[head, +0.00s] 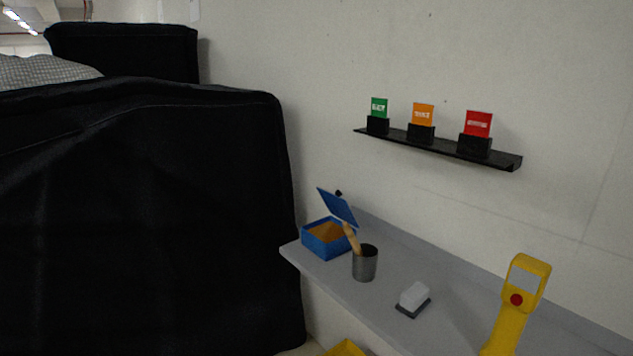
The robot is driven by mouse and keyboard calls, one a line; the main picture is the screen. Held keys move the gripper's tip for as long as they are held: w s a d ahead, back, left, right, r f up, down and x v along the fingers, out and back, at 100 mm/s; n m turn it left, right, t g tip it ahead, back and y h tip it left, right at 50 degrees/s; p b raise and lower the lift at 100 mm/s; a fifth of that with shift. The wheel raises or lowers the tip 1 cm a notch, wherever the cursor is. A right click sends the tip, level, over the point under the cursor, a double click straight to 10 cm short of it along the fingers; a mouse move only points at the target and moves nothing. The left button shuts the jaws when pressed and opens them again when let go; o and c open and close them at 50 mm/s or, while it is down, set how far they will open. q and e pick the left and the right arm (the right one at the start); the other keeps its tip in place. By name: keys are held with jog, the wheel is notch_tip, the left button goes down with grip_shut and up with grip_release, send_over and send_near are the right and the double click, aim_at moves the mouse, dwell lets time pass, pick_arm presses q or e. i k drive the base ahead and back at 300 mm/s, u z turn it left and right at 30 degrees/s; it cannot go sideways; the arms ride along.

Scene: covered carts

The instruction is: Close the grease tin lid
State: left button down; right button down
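The grease tin (324,244) is a blue square box with an orange-brown inside. It sits at the far left end of the grey bench, in the head view. Its blue lid (337,206) stands open, tilted up at the back of the tin, with a small dark knob near its top. Neither of my grippers shows in the head view.
A dark metal cup (365,264) holding a wooden-handled brush (351,238) stands close to the tin's right. A grey-white block (413,298) and a yellow device (515,305) are further right on the grey bench (450,290). A black-covered cart (150,220) fills the left. A wall shelf (443,146) holds coloured cards.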

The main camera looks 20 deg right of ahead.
aim_at(338, 207)
jog(key=i, duration=0.65)
jog(key=z, duration=1.9)
